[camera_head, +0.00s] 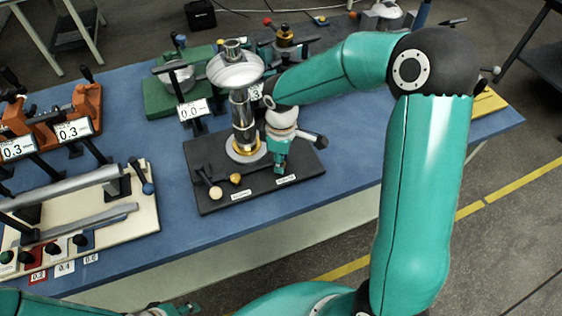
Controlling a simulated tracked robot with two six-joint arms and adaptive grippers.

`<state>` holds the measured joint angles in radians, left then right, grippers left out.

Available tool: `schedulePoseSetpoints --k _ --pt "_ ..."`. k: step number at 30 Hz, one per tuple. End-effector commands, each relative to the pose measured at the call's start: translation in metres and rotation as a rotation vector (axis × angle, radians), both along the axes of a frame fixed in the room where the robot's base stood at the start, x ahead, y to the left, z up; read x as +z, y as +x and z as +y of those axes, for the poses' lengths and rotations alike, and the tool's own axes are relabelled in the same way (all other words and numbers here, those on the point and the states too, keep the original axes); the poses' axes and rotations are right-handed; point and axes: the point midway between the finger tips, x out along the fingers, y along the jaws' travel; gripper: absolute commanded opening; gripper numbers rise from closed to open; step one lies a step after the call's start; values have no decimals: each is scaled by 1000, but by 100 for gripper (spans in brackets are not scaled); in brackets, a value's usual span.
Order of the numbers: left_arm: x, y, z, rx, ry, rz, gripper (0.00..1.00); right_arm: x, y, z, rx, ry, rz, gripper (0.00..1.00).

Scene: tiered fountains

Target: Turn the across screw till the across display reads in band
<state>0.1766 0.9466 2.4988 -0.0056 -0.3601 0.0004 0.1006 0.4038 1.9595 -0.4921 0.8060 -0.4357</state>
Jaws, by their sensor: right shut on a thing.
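A black levelling plate (210,160) stands on the blue bench with a chrome column (241,115) and a silver domed top (236,68). One display (193,108) behind it reads 0.0. A second display (256,92) is partly covered by my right arm; only a final 3 shows. Two small labels sit along the plate's front edge, too small to read. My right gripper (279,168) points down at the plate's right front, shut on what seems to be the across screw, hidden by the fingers. My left gripper (182,309) is barely in view at the bottom edge.
A cream knob (215,192) and a brass knob (236,179) stand at the plate's left front. A cream board (130,220) with grey bars lies left, near orange fixtures (87,103). A green fixture (165,93) stands behind. The bench's right side is fairly clear.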

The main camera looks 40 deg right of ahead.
Motion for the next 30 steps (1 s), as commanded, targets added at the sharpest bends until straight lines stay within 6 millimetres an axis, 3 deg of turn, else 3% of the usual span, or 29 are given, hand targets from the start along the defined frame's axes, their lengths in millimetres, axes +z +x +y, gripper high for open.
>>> schedulePoseSetpoints --k 18,30 --pt "-38 0 0 0 0 0 43 -1 1 0 -510 0 -7 0" --pt "-45 0 0 0 0 0 43 1 1 0 -655 0 -7 0"
